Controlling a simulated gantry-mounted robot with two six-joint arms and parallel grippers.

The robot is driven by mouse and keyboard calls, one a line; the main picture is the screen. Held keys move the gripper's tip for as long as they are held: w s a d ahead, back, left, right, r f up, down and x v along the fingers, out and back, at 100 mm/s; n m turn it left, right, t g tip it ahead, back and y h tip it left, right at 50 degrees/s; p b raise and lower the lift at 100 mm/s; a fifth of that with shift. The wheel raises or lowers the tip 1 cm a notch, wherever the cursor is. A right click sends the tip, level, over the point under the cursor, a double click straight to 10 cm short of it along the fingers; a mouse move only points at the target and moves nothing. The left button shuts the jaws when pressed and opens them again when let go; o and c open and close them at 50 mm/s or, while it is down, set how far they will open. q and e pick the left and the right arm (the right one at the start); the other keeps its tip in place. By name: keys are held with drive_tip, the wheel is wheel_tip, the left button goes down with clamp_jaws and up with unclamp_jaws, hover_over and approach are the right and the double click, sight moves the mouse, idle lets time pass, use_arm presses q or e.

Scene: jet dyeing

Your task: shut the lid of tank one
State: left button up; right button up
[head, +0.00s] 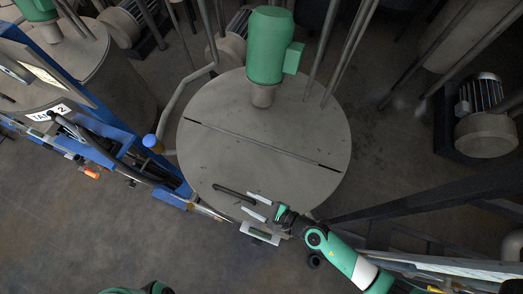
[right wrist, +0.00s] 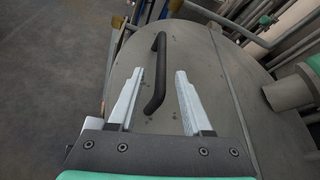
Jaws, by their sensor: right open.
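The round grey tank lid (head: 235,165) lies flat on the tank in the middle of the head view, with a dark straight seam across it. A black bar handle (head: 230,191) sits on its front part. In the right wrist view the handle (right wrist: 160,43) stands out from the grey lid (right wrist: 200,55). My right gripper (head: 248,206) is at the lid's front edge, and also shows in the right wrist view (right wrist: 160,73). Its two pale fingers are open, one on each side of the handle, with gaps visible. My left gripper is not in view.
A green motor (head: 268,45) stands on the back of the lid. A blue frame (head: 110,130) with a tank 2 label (head: 48,112) runs along the left. A grey motor (head: 482,95) is at the right. Open floor (head: 70,225) lies at lower left.

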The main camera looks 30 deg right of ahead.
drive_tip(key=v, duration=0.4)
idle(0.4)
